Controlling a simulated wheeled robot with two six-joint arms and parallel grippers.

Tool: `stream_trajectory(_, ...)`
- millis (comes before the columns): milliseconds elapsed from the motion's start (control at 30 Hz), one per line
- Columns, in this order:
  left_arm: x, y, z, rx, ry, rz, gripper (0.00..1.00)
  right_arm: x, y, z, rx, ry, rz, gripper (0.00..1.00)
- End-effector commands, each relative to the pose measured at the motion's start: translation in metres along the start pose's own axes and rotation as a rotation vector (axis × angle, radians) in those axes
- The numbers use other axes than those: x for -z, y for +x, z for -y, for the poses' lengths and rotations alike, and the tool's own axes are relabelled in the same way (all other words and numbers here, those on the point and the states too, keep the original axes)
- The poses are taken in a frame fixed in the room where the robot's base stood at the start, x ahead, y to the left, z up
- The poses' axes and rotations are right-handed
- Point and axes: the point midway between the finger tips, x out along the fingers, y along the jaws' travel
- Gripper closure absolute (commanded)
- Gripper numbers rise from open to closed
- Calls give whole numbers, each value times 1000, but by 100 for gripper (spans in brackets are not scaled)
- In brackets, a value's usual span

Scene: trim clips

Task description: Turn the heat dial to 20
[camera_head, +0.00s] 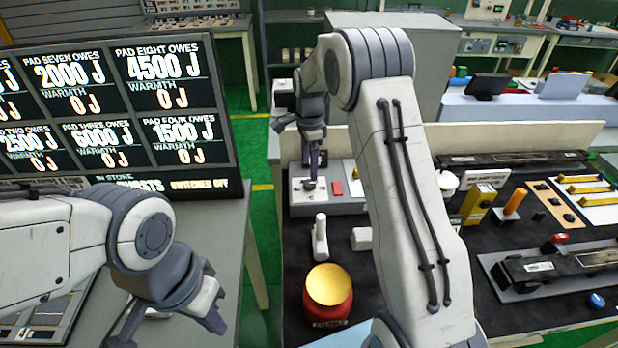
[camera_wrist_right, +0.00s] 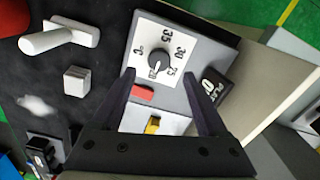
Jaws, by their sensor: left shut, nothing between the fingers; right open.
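The heat dial is a dark round knob (camera_wrist_right: 159,61) on a white square plate (camera_wrist_right: 143,45) marked 20, 25, 30, 35 and °C. I cannot tell its exact setting. My right gripper (camera_wrist_right: 160,77) is open, with its two dark fingers either side of the dial's lower part in the wrist view. I cannot tell whether they touch it. In the head view my right gripper (camera_head: 312,172) points down over the white dial plate (camera_head: 297,194) and hides most of the knob. My left gripper (camera_head: 125,332) is shut and empty at lower left, partly cut off.
A red block (camera_wrist_right: 143,91) and a black label block (camera_wrist_right: 208,91) sit close to the dial. White cylinders (camera_head: 320,238) and a red pot with a yellow top (camera_head: 329,285) stand nearer on the dark bench. A display board (camera_head: 120,100) stands at left.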

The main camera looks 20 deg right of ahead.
Motion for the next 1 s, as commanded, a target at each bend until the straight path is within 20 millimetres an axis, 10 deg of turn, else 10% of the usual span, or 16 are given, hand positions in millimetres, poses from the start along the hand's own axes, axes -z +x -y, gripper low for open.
stream_trajectory(300, 0, 7, 0, 0, 0, 0, 100, 0, -42, 1, 2, 1, 0, 24)
stream_trajectory(800, 0, 7, 0, 0, 0, 0, 100, -1, -46, 0, 0, -2, 0, 24)
stream_trajectory(1000, 0, 7, 0, 0, 0, 0, 100, -48, -64, -28, 10, -246, 9, 24)
